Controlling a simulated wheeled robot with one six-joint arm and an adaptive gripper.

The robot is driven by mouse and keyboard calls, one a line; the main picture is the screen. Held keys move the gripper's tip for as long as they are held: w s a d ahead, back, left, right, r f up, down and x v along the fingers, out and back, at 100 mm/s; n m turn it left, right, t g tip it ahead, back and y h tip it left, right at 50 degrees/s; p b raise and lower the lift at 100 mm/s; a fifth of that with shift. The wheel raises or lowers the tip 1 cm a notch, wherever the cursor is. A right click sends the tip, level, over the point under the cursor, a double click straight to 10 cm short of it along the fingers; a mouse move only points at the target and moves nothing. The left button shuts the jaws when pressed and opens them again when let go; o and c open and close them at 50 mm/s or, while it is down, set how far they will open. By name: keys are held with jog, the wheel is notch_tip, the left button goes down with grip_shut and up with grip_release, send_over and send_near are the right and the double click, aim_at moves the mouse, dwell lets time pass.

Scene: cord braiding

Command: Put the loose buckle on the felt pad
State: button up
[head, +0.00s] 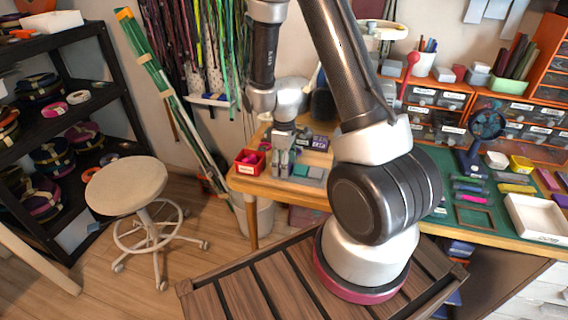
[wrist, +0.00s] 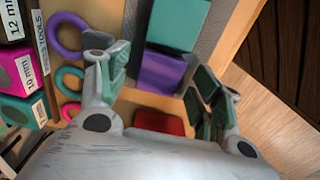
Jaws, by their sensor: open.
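My gripper (wrist: 160,75) is open in the wrist view, its fingers on either side of a purple block (wrist: 160,72). A teal block (wrist: 178,22) lies just beyond the purple one. Both appear to rest on a grey strip (wrist: 217,25), which may be the felt pad; I cannot tell for sure. In the head view my gripper (head: 283,160) is low over the left end of the wooden workbench (head: 262,187). I cannot make out a loose buckle in either view. A red thing (wrist: 160,122) shows between the finger bases, partly hidden.
A red bin with pink contents (head: 250,162) stands at the bench's left end. Labelled boxes (wrist: 18,72) and purple, teal and pink rings (wrist: 68,35) lie left of my gripper in the wrist view. A white tray (head: 540,218) is far right. A stool (head: 127,187) stands left.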

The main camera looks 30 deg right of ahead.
notch_tip(320, 180, up, 12)
jog(key=s+d+r+m+t, duration=0.1)
jog(key=s+r+m+t, duration=0.3)
jog(key=s+r+m, duration=0.5)
jog(key=s+r, duration=1.1)
jog(key=r, duration=0.1)
jog(key=shift+s+d+r, duration=0.15)
jog(key=shift+s+d, duration=0.05)
jog(key=shift+s, duration=0.15)
jog(key=shift+c, duration=0.4)
